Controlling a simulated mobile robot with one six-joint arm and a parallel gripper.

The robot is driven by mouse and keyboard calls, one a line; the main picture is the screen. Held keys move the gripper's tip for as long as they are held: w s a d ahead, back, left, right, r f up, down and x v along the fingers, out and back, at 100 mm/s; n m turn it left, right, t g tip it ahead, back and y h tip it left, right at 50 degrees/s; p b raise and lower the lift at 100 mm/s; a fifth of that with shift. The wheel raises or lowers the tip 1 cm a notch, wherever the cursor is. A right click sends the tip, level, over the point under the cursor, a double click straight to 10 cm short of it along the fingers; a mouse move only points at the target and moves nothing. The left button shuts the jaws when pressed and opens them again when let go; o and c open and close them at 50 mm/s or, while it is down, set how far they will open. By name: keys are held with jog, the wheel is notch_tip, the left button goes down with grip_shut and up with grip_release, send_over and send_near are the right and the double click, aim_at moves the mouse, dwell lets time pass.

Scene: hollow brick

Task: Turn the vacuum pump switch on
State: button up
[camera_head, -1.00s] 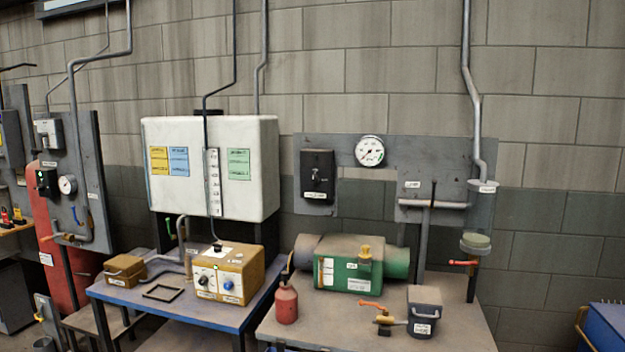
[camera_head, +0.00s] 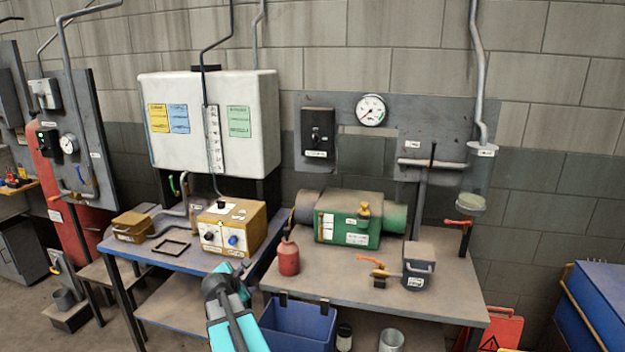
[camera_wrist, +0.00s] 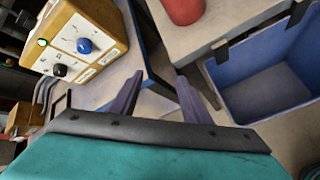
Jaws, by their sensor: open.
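A black switch box (camera_head: 318,132) with a small lever and a white label is on the grey wall panel, left of a round gauge (camera_head: 371,110). A green pump-like machine (camera_head: 347,218) stands on the table below it. Another black switch box (camera_head: 47,142) with a green spot hangs at the far left; the labels are too small to read. My gripper is open and empty in the wrist view (camera_wrist: 160,92), with both fingers apart above the gap between the tables. In the head view my teal wrist is low, well below and left of the first switch box; the fingertips are unclear there.
A tan control box (camera_head: 230,230) with a blue knob stands on the left table. A red bottle (camera_head: 288,257), an orange-handled valve (camera_head: 379,272) and a dark pot (camera_head: 418,268) stand on the right table. A blue bin (camera_head: 300,325) hangs at its front.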

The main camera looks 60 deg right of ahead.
jog(key=s+d+r+n+h+p, duration=0.1)
jog(key=d+r, duration=0.3)
jog(key=r, duration=0.4)
jog(key=s+d+r+n+h+p, duration=0.1)
jog(key=d+r+n+h, duration=0.1)
jog(key=d+r, duration=0.35)
jog(key=s+d+r+n+h, duration=0.1)
jog(key=s+d+r, duration=0.15)
jog(key=r, duration=0.65)
jog(key=n+t+h+p, duration=0.1)
jog(key=n+h+p, duration=0.1)
jog(key=n+h, duration=0.2)
send_near(314, 140)
jog(key=v, duration=0.5)
jog(key=shift+a+r, duration=0.15)
jog(key=shift+r, duration=0.25)
jog(key=shift+f+p+x, duration=0.15)
jog(key=shift+p+x, duration=0.65)
jog(key=shift+x, duration=2.65)
jog(key=shift+f+p+x, duration=0.15)
jog(key=shift+p+x, duration=0.6)
jog(key=shift+x, duration=2.7)
jog(key=c, duration=1)
jog(key=shift+w+a+f, duration=0.1)
jog(key=shift+f, duration=0.05)
jog(key=shift+c, duration=0.2)
